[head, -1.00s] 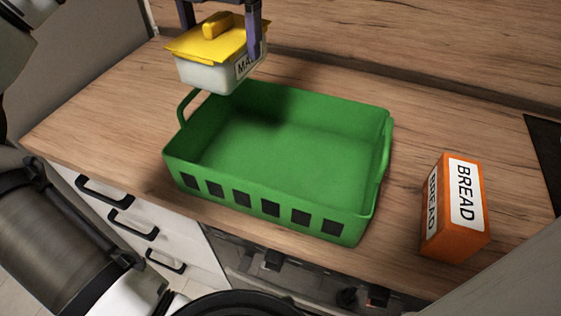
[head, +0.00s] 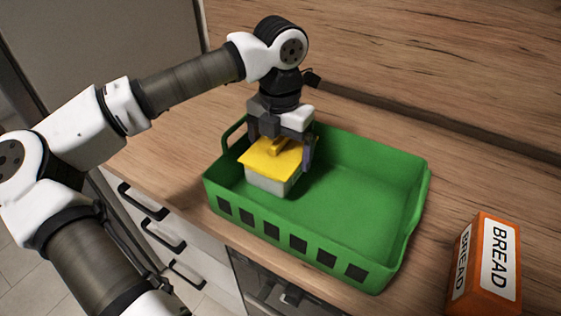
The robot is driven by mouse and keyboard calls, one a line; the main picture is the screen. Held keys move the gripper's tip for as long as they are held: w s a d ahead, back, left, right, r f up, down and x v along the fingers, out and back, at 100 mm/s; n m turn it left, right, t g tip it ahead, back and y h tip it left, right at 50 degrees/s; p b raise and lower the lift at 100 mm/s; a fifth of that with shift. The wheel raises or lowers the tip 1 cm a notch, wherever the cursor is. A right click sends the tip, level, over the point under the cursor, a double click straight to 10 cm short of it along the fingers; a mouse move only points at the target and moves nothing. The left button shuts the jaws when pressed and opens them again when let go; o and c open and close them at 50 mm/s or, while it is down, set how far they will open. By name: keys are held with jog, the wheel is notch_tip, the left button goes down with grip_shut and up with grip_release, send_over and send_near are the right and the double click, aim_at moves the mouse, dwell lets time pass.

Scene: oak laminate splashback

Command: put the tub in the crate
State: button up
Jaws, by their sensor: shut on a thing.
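The tub (head: 268,183) is pale with a yellow lid and a yellow handle on top. It is within the left part of the green crate (head: 375,245), below the rim line in the head view. Whether its base touches the crate floor I cannot tell. My gripper (head: 282,158) points down over the tub and is shut on it, with one finger showing at the lid's right side. The other finger is partly hidden. The tub looks upright.
An orange bread box (head: 485,265) stands on the wooden counter (head: 185,140) to the right of the crate. The right part of the crate is empty. Drawers with black handles (head: 163,236) are below the counter's front edge.

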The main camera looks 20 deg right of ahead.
jog(key=shift+f+p, duration=0.35)
jog(key=shift+f, duration=2.05)
jog(key=shift+f+b, duration=0.2)
jog(key=shift+b, duration=0.1)
jog(key=o, duration=0.9)
jog(key=shift+r, duration=0.15)
notch_tip(320, 180, up, 12)
jog(key=shift+r+b, duration=0.1)
jog(key=shift+b, duration=0.5)
